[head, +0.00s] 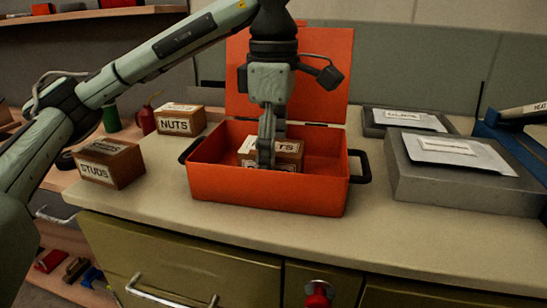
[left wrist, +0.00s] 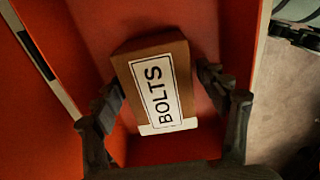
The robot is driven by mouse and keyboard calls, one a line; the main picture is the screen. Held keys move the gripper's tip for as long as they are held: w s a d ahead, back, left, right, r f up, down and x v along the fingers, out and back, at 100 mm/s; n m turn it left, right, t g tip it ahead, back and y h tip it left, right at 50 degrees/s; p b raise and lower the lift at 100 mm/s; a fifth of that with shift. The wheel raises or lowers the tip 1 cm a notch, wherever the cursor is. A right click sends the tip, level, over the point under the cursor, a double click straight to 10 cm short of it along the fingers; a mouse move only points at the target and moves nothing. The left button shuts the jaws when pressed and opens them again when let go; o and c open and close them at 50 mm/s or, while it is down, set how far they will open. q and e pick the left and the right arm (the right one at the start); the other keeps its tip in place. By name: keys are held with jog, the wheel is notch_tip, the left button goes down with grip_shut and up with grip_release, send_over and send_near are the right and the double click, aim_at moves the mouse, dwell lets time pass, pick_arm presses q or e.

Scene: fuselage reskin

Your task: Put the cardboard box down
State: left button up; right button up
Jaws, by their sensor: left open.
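The cardboard box (head: 287,152), labelled BOLTS, sits inside the open red toolbox (head: 262,194) on the counter. In the left wrist view the box (left wrist: 156,82) shows its label between the two fingers, and it looks tilted in that picture. My left gripper (head: 266,158) reaches down into the toolbox from above. In the left wrist view the left gripper (left wrist: 165,105) is open, with a finger on each side of the box and gaps beside it. The box's underside is hidden. My right gripper is not in view.
Boxes labelled NUTS (head: 178,120) and STUDS (head: 109,163) stand left of the toolbox. Grey cases (head: 468,190) lie to the right. The toolbox lid (head: 325,75) stands open behind. The counter's front strip (head: 400,240) is clear.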

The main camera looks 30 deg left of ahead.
pick_arm(q)
jog(key=shift+r, duration=0.4)
notch_tip(320, 180, up, 5)
jog(key=shift+r+p, duration=0.1)
jog(key=shift+p, duration=0.95)
notch_tip(320, 180, up, 5)
jog(key=shift+r+p, duration=0.1)
jog(key=shift+p, duration=0.5)
jog(key=shift+r, duration=0.55)
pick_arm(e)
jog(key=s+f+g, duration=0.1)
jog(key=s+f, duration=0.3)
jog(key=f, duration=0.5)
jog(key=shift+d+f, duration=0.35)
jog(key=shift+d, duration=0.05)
pick_arm(q)
jog(key=shift+c, duration=0.4)
